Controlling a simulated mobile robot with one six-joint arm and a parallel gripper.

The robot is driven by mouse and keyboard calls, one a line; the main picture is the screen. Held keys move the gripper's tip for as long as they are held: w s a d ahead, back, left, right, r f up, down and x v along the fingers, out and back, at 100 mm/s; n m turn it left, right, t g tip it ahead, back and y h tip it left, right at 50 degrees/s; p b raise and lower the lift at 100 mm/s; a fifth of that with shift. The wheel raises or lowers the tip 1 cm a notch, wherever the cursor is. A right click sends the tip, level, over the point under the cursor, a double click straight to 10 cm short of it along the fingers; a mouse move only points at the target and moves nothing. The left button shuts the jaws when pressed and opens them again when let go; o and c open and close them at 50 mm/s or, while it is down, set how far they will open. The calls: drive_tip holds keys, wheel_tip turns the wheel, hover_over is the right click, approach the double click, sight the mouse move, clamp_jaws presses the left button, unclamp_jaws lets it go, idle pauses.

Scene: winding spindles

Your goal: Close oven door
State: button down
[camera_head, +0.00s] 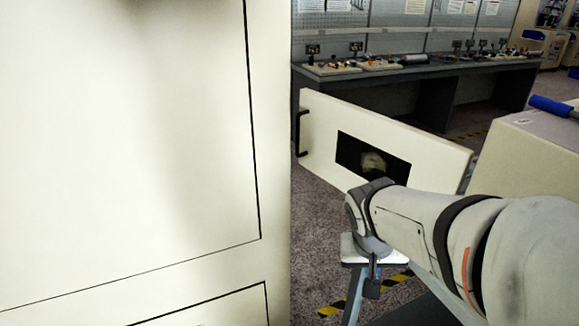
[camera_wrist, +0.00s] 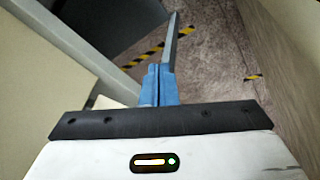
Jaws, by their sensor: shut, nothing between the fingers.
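The oven door (camera_head: 420,150) is a cream panel with a dark window (camera_head: 373,158) and a black handle (camera_head: 302,133) at its left edge. It stands swung open in the head view, left of the oven body (camera_head: 535,150). My arm reaches in from the lower right, in front of the door's lower part. My gripper (camera_wrist: 160,84) shows in the wrist view with its blue fingers together and nothing between them. In the head view its fingers cannot be made out clearly. I cannot tell whether it touches the door.
A large cream cabinet (camera_head: 130,150) fills the left of the head view. A workbench (camera_head: 420,72) with small parts stands behind the door. A grey-blue frame leg (camera_wrist: 172,40) is close beyond my fingers. Speckled floor with yellow-black tape (camera_wrist: 207,28) lies below.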

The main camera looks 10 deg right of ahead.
drive_tip(key=w+d+f+t+h+b, duration=0.1)
drive_tip(key=w+d+f+b, duration=0.1)
drive_tip(key=w+f+b, duration=0.5)
drive_tip(key=w+d+f+h+b, duration=0.2)
drive_tip(key=f+b, duration=0.4)
drive_tip(key=f, duration=0.3)
drive_tip(key=w+d+f+t+h+b, duration=0.1)
drive_tip(key=w+d+f+b, duration=0.1)
drive_tip(key=w+f+b, duration=0.55)
drive_tip(key=w+a+r+n+t+b, duration=0.25)
drive_tip(key=w+n+t+b, duration=0.2)
drive_tip(key=w, duration=0.25)
drive_tip(key=w+a+r+n+t+b, duration=0.1)
drive_tip(key=w+a+n+t+b, duration=0.2)
drive_tip(key=w+n+b, duration=0.3)
drive_tip(key=w+a+r+n+t+y+b, duration=0.2)
drive_tip(key=w+a+r+n+t+b, duration=0.35)
drive_tip(key=r, duration=0.75)
drive_tip(key=w+n+p, duration=0.2)
drive_tip(key=w, duration=0.9)
drive_tip(key=shift+a+r+n+y+p, duration=0.15)
drive_tip(key=shift+n+y+p, duration=0.15)
drive_tip(key=shift+p, duration=0.1)
drive_tip(key=shift+a, duration=0.15)
